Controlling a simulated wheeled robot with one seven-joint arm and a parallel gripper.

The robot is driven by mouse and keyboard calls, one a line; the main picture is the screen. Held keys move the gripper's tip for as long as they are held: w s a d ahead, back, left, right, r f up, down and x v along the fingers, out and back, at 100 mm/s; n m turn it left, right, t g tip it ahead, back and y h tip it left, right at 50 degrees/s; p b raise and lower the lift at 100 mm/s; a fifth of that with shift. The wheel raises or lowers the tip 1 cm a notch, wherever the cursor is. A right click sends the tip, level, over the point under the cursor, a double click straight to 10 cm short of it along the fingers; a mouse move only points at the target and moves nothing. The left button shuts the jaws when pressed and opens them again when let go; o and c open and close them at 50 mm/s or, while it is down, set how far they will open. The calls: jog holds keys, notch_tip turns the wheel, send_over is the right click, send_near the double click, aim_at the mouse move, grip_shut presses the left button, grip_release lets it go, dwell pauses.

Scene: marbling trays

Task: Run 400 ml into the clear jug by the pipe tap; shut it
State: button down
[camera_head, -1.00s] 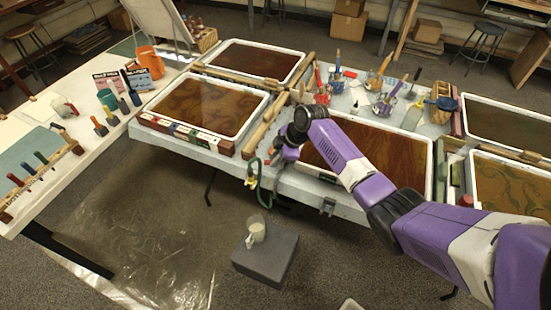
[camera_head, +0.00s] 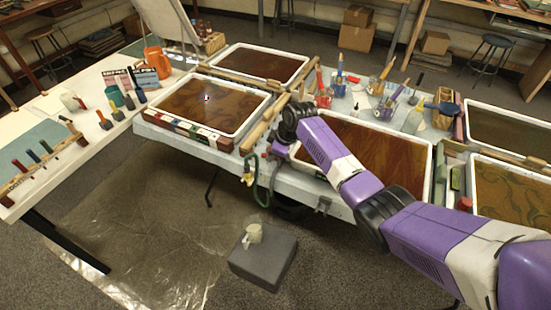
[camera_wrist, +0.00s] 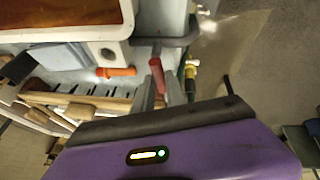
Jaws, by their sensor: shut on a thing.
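The clear jug (camera_head: 253,234) stands upright on a grey block on the floor; its fill level is too small to read. The pipe tap (camera_head: 249,179), with brass parts and a green hose, hangs at the table's front edge above the jug. Brass fittings (camera_wrist: 190,72) also show in the wrist view. My gripper (camera_wrist: 161,93) is shut on a red handle (camera_wrist: 157,72), close beside the brass fittings. I cannot tell how the handle joins the tap. In the head view my wrist hides most of the fingers. No water stream is visible.
The grey block (camera_head: 263,262) stands on plastic sheeting and carpet. Marbling trays (camera_head: 211,105) and wooden rails fill the table beside my arm. The floor left of the block is clear.

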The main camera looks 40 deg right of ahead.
jog(key=shift+w+d+m+h+p, duration=0.15)
jog(key=shift+m+h+p, duration=0.25)
jog(key=shift+m, duration=0.6)
jog(key=c, duration=1.4)
grip_release()
jog(key=shift+o, duration=0.2)
jog(key=v, duration=0.7)
jog(key=shift+s+r, duration=0.2)
jog(key=shift+r, duration=0.15)
